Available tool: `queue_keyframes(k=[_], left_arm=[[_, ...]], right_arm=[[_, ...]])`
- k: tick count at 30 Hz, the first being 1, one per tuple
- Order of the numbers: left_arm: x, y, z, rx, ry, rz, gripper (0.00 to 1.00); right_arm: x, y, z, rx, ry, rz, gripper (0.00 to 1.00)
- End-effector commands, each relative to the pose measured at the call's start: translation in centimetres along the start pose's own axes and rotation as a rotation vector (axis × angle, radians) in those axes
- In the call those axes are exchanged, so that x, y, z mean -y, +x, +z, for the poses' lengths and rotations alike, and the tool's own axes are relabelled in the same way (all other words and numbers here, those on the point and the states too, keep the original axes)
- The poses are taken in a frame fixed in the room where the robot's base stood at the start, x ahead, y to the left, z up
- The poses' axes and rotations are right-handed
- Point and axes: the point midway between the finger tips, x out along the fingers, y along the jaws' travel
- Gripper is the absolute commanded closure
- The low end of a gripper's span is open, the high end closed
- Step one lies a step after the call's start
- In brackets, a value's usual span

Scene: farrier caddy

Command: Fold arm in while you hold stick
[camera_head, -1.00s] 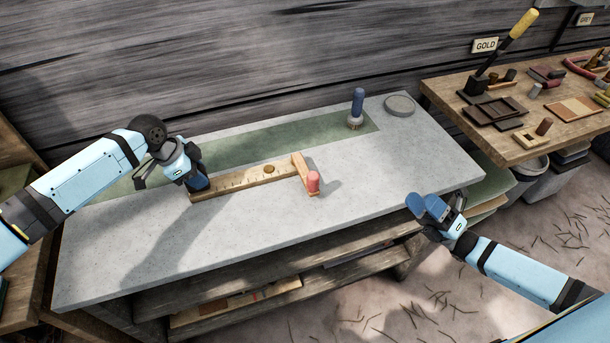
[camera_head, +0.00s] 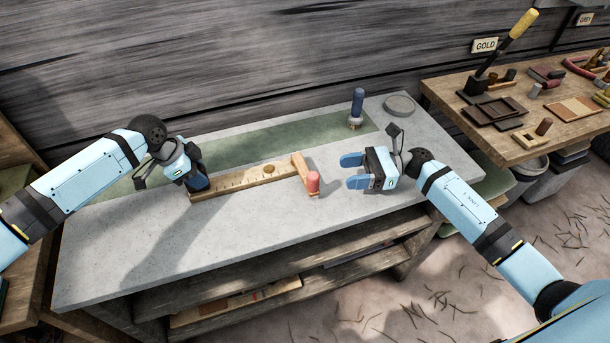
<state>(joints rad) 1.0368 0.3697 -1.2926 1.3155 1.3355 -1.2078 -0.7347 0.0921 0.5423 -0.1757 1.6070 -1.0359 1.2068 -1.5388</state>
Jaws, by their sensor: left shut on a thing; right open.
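A wooden measuring stick (camera_head: 238,181) with dark marks lies on the grey table. A short wooden arm (camera_head: 302,168) stands out across its right end, with a red knob (camera_head: 313,182) at the arm's near end. A round brass-coloured pivot (camera_head: 268,169) shows on the stick. My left gripper (camera_head: 198,184) is shut on the stick's left end, and its fingers hide that end. My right gripper (camera_head: 352,172) is open and empty, to the right of the red knob and apart from it, with its blue fingers pointing left.
A blue-handled brush (camera_head: 357,108) stands at the back of the grey table (camera_head: 130,245), near a round grey dish (camera_head: 400,105). A green strip (camera_head: 270,140) runs along the back. A wooden side table (camera_head: 480,125) with tools stands at right. The table's front is clear.

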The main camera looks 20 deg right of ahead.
Motion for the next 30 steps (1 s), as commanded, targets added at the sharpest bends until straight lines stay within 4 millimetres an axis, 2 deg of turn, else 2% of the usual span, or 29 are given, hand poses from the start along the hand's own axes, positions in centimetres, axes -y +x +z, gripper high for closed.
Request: queue_keyframes(k=[9, 15, 21, 30], left_arm=[[-0.2, 0.4, 0.2, 0.005, -0.001, 0.005, 1.0], [-0.2, 0.4, 0.2, 0.005, -0.001, 0.005, 1.0], [-0.2, 0.4, 0.2, 0.005, -0.001, 0.005, 1.0], [-0.2, 0.4, 0.2, 0.005, -0.001, 0.005, 1.0]], right_arm=[[0.0, 6.1, 0.1, 0.005, 0.0, 0.002, 0.43], [0.0, 9.4, 0.1, 0.004, 0.001, 0.001, 0.43], [0.0, 10.9, 0.0, 0.003, 0.001, -0.001, 0.43], [0.0, 11.0, 0.0, 0.002, 0.001, -0.001, 0.43]])
